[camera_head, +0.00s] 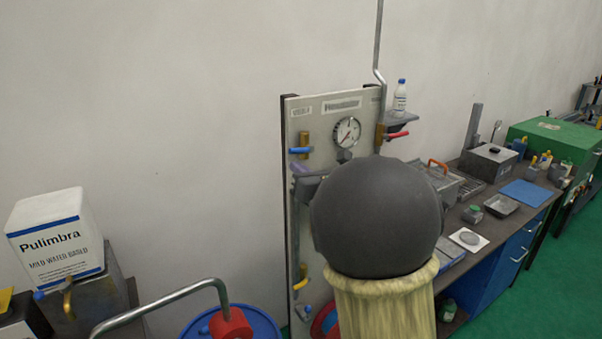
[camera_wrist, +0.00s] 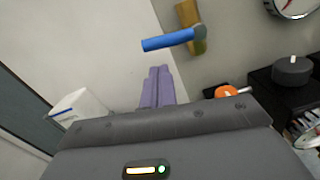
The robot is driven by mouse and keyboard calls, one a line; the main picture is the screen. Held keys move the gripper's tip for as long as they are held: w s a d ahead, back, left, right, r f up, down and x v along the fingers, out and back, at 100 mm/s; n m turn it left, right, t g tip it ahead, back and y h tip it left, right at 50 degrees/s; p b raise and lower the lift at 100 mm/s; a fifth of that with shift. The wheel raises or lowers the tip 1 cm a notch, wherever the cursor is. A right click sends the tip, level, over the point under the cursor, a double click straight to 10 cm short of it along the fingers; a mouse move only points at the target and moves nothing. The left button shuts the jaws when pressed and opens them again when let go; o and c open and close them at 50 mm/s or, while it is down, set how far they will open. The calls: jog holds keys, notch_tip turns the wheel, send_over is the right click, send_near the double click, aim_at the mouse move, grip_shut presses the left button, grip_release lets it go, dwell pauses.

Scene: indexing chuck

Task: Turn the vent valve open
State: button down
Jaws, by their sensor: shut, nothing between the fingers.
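A valve with a blue lever (camera_head: 300,150) and a brass body (camera_head: 304,138) is at the upper left of a pale upright panel (camera_head: 318,126). A small label above it is too blurred to read. In the wrist view the blue lever (camera_wrist: 167,42) lies nearly level, reaching left from the brass body (camera_wrist: 188,20). A red-lever valve (camera_head: 397,135) is on the panel's right side. I cannot tell from the labels which is the vent valve. My gripper's purple fingers (camera_wrist: 157,86) are shut and empty, just below the blue lever in the picture, with a visible gap.
A round gauge (camera_head: 347,131) is between the two valves. A yellow lever (camera_head: 301,277) is lower on the panel. My dark rounded arm link hides much of the panel. Bare wall lies left of it.

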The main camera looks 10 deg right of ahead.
jog(key=shift+w+r, duration=0.25)
jog(key=shift+r, duration=0.3)
